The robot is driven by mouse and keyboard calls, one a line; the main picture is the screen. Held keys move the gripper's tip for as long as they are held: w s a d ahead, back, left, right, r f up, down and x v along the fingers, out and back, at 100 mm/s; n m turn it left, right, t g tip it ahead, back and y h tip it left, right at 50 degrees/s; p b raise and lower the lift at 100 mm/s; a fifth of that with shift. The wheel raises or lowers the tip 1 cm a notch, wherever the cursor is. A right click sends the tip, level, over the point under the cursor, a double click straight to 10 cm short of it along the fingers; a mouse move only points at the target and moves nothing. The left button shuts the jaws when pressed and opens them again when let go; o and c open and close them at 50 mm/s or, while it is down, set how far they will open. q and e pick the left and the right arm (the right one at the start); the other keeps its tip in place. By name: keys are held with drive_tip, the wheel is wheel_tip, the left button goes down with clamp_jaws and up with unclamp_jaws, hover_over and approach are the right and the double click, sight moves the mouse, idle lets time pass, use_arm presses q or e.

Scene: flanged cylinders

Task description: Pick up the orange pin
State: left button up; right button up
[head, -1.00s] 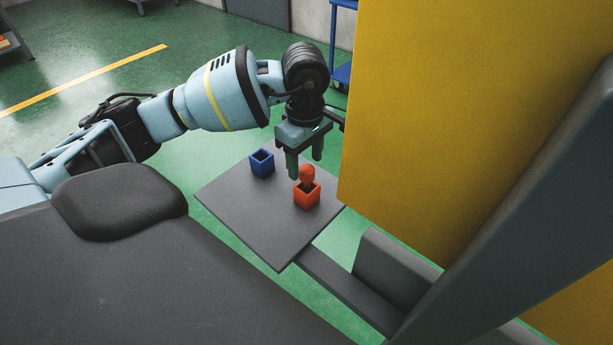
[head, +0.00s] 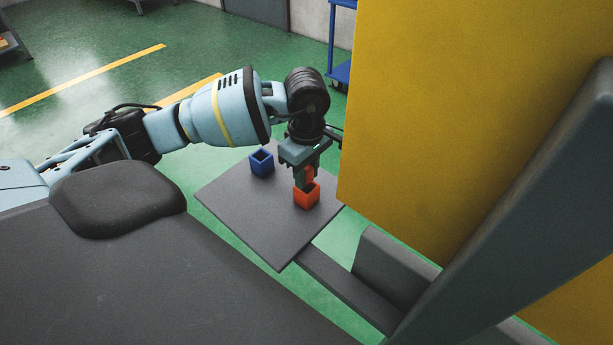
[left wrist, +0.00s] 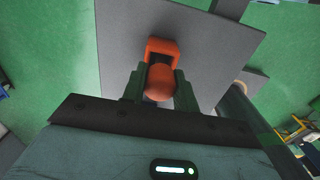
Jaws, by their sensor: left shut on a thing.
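The orange pin (left wrist: 160,84) has a rounded top and stands in the orange square holder (head: 307,197) on the grey board. In the head view only a sliver of the pin (head: 310,175) shows between the fingers. My left gripper (head: 305,180) points down over the holder and is shut on the pin. In the left wrist view its fingers (left wrist: 160,92) flank the pin on both sides, and the orange holder (left wrist: 163,48) shows beyond it. The pin's lower end is hidden. My right gripper is not in view.
A blue square holder (head: 261,163) stands on the grey board (head: 250,215), left of the orange one. A large yellow panel (head: 440,110) rises close on the right. The front of the board is clear.

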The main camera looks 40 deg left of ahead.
use_arm(q)
wheel_tip(320, 180, up, 10)
drive_tip(key=shift+r, duration=0.1)
idle(0.5)
